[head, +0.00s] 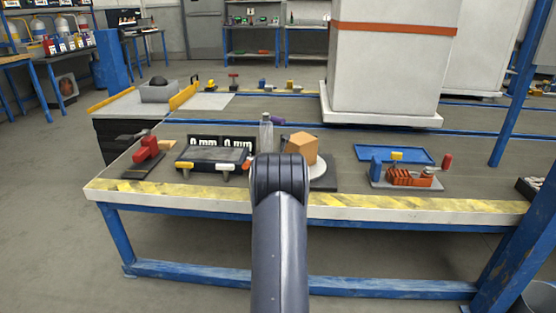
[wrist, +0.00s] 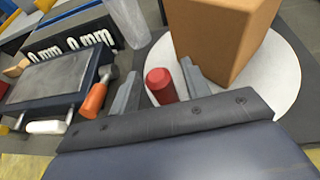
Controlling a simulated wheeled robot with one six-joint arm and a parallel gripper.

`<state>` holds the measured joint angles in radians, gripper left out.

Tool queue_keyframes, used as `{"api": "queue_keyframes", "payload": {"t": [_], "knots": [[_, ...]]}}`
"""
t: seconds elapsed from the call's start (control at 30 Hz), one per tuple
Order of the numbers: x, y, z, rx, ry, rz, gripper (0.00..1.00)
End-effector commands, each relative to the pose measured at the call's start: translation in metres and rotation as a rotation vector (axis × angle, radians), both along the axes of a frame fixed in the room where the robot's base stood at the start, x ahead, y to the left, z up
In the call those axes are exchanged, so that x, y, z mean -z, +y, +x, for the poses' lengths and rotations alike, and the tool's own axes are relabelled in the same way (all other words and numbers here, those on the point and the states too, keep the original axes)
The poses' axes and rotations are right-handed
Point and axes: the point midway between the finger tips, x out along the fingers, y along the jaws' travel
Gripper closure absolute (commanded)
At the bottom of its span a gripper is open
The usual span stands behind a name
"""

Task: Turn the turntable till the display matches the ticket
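The turntable (wrist: 287,80) is a pale round disc on a dark base. A brown box (wrist: 215,38) stands on it; in the head view the box (head: 301,147) is behind my arm. A red upright knob (wrist: 160,85) is at the disc's near left edge. My gripper (wrist: 160,68) is open, with one grey finger on each side of the knob and gaps visible. The display (wrist: 72,45) shows two "0 mm" readouts, behind a dark flat-topped device (wrist: 45,82). I cannot make out a ticket. In the head view my arm hides the gripper.
A clear bottle (head: 266,132) stands left of the box. A red clamp (head: 147,148) is at the bench's left, and a blue tray (head: 372,151) and an orange fixture (head: 408,178) are at the right. A large white cabinet (head: 385,75) stands behind.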

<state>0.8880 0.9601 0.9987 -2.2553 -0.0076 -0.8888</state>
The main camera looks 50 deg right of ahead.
Motion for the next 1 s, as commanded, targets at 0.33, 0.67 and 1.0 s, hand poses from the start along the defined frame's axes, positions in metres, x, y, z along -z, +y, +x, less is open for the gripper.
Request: {"api": "queue_keyframes", "payload": {"t": [0.33, 0.67, 1.0], "knots": [[-0.001, 0.003, -0.003, 0.000, -0.001, 0.000, 0.55], [-0.015, 0.032, -0.026, 0.000, -0.002, -0.001, 0.55], [-0.035, 0.065, -0.054, 0.000, -0.001, -0.001, 0.55]]}}
